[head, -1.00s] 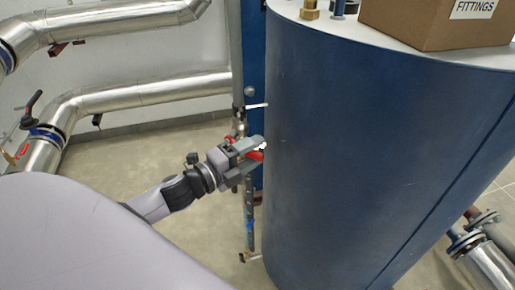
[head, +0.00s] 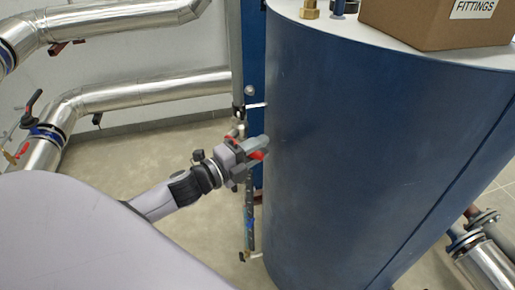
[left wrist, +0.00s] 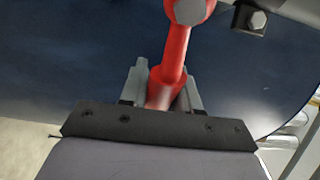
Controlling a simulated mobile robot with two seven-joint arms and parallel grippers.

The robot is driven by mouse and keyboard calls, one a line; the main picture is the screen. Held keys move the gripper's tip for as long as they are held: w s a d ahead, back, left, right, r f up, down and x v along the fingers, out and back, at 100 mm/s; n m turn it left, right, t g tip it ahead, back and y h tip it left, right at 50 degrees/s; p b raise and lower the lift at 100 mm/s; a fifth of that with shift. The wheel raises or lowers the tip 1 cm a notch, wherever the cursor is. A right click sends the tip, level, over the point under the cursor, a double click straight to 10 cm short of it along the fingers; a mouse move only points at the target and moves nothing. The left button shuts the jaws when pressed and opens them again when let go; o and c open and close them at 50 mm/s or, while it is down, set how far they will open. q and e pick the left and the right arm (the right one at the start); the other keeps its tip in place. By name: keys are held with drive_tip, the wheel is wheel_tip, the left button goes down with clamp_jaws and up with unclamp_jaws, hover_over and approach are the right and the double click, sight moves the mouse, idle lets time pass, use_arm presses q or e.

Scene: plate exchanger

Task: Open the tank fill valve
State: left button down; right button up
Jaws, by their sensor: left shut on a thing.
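The red valve handle (left wrist: 174,62) runs up between the fingers of my left gripper (left wrist: 164,90) in the left wrist view. Its upper end meets a grey bolt head. In the head view, my left gripper (head: 258,147) is shut on the handle, beside the left side of the blue tank (head: 360,150). Only a small red piece of the handle (head: 257,155) shows there, and the gripper hides the valve body. My right gripper is not in view.
A thin vertical pipe (head: 249,215) stands close to the tank's left side, below the gripper. A cardboard box (head: 420,22) sits on the tank top. Silver insulated pipes (head: 150,98) run along the left wall. The floor (head: 200,235) at left is clear.

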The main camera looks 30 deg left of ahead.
use_arm(q)
drive_tip(key=shift+r, duration=0.1)
drive_tip(key=shift+s+a+r+n+t+y+p, duration=0.1)
drive_tip(key=shift+a+r+n+t+y+p, duration=0.9)
drive_tip(key=shift+n, duration=1.65)
drive_tip(key=shift+s+a+r+n+t+y+p, duration=0.1)
drive_tip(key=shift+a+r+n+t+y+p, duration=0.4)
drive_tip(key=shift+r+n, duration=1.55)
drive_tip(key=shift+a+r+n+t+y+p, duration=0.55)
drive_tip(key=shift+a+n+t, duration=0.45)
drive_tip(key=shift+n, duration=2.2)
drive_tip(key=c, duration=0.9)
unclamp_jaws()
